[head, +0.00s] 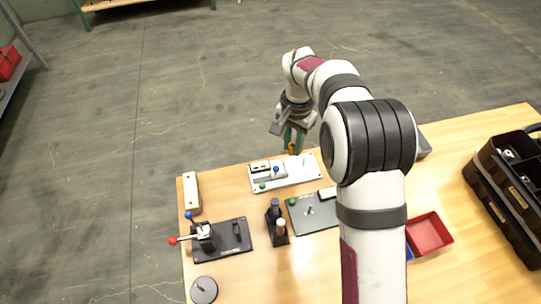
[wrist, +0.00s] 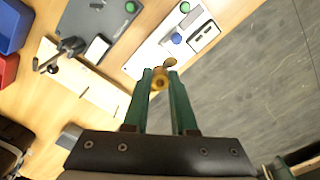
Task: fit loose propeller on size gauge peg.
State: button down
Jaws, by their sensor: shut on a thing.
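My gripper (head: 293,141) points down over the far edge of the bench. Its green fingers, also in the wrist view (wrist: 161,78), are shut on a small brass-coloured piece (wrist: 159,84), which looks like the loose propeller's hub; a rounded brass part shows just beyond the fingertips. In the head view the brass piece (head: 292,148) shows at the fingertips, by the far edge of a white plate (head: 290,184). The plate carries a thin upright pin (head: 304,163), a blue knob and a green knob. I cannot tell which pin is the size gauge peg.
A grey plate (head: 325,218) lies nearer, partly behind my arm. A lever fixture (head: 222,238), a round grey base (head: 203,290), a dark holder (head: 276,226) and a pale block (head: 191,192) stand left. A red bin (head: 429,233) and black toolbox (head: 508,190) are right.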

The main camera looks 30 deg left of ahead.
jog(key=shift+m, duration=0.8)
jog(key=w+d, duration=0.2)
jog(key=w, duration=0.1)
jog(key=shift+w+d+f, duration=0.1)
jog(key=shift+w, duration=0.15)
notch_tip(320, 180, down, 3)
jog(key=shift+w+d+r, duration=0.1)
jog(key=shift+r, duration=0.05)
jog(key=shift+f, duration=0.6)
jog(key=shift+f, duration=0.3)
jog(key=shift+f, duration=0.6)
jog(key=shift+f, duration=0.35)
jog(key=shift+f, duration=0.35)
jog(key=shift+f, duration=0.25)
jog(key=shift+f, duration=0.35)
